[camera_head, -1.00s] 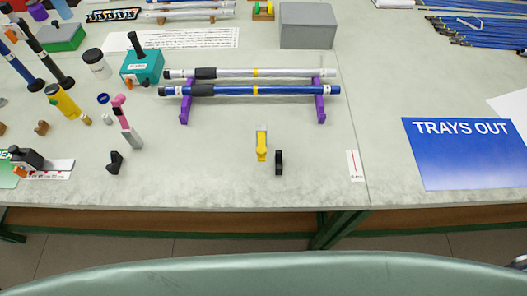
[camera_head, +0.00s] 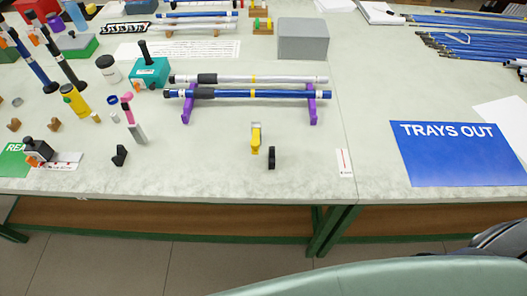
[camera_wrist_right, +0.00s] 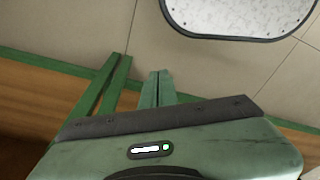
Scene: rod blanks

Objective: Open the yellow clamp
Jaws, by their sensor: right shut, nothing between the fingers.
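The yellow clamp (camera_head: 256,139) is on the pale bench top, near its front edge, just in front of the rod stand. Its upper end is pale grey. It is too small to tell whether it is open or shut. A small black piece (camera_head: 271,158) stands close to its right. Neither gripper shows in the head view. In the right wrist view my right gripper (camera_wrist_right: 156,87) has its fingers together with nothing between them, over the floor and away from the clamp. My left gripper is in neither view.
Purple supports (camera_head: 312,104) hold a white rod (camera_head: 290,79) and a blue rod (camera_head: 270,94) behind the clamp. A small white label card (camera_head: 345,162) lies to the right. A blue TRAYS OUT sheet (camera_head: 458,153) lies farther right. Bench space around the clamp is mostly clear.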

